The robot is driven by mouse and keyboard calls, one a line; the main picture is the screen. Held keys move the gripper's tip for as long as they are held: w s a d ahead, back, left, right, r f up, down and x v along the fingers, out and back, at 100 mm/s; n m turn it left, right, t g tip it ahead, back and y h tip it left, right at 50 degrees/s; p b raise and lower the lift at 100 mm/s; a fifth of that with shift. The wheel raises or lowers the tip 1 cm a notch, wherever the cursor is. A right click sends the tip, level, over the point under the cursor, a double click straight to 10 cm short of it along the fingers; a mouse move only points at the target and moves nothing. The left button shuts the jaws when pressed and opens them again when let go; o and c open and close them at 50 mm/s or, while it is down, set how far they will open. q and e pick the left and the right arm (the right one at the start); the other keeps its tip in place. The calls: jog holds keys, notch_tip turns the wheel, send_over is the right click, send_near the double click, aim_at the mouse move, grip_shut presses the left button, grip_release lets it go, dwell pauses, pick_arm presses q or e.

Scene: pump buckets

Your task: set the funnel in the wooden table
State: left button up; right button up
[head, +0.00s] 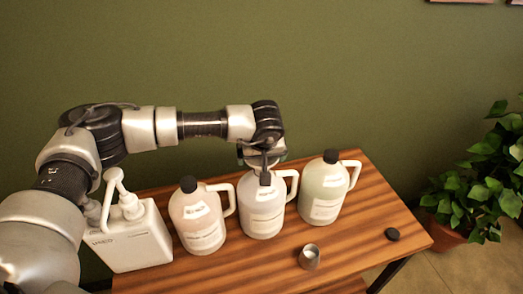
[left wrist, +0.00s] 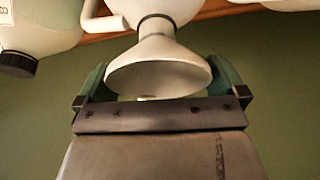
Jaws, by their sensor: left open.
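A white funnel (left wrist: 158,72) shows in the left wrist view, its wide mouth toward the camera and its narrow end at the dark-ringed neck of a pale jug (left wrist: 178,10). My left gripper (left wrist: 157,62) is open, with one green finger on each side of the funnel. Whether the fingers touch it I cannot tell. In the head view my left gripper (head: 263,163) is above the middle jug (head: 262,214) and hides most of the funnel. The wooden table (head: 348,251) is striped brown. My right gripper is not in view.
A pinkish jug (head: 200,222) and a greenish jug (head: 322,193), both black-capped, flank the middle jug. A white pump container (head: 128,243) stands left. A small metal cup (head: 309,257) and a loose black cap (head: 392,234) lie in front. The table's right part is mostly free.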

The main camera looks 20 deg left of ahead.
pick_arm(q)
jog(key=shift+w+f, duration=0.1)
jog(key=shift+c, duration=0.6)
jog(key=c, duration=0.5)
jog(key=shift+r+p, duration=0.3)
jog(key=shift+r, duration=0.45)
jog(key=shift+c, duration=0.2)
jog(key=shift+r+p, duration=0.95)
jog(key=shift+r, duration=1.65)
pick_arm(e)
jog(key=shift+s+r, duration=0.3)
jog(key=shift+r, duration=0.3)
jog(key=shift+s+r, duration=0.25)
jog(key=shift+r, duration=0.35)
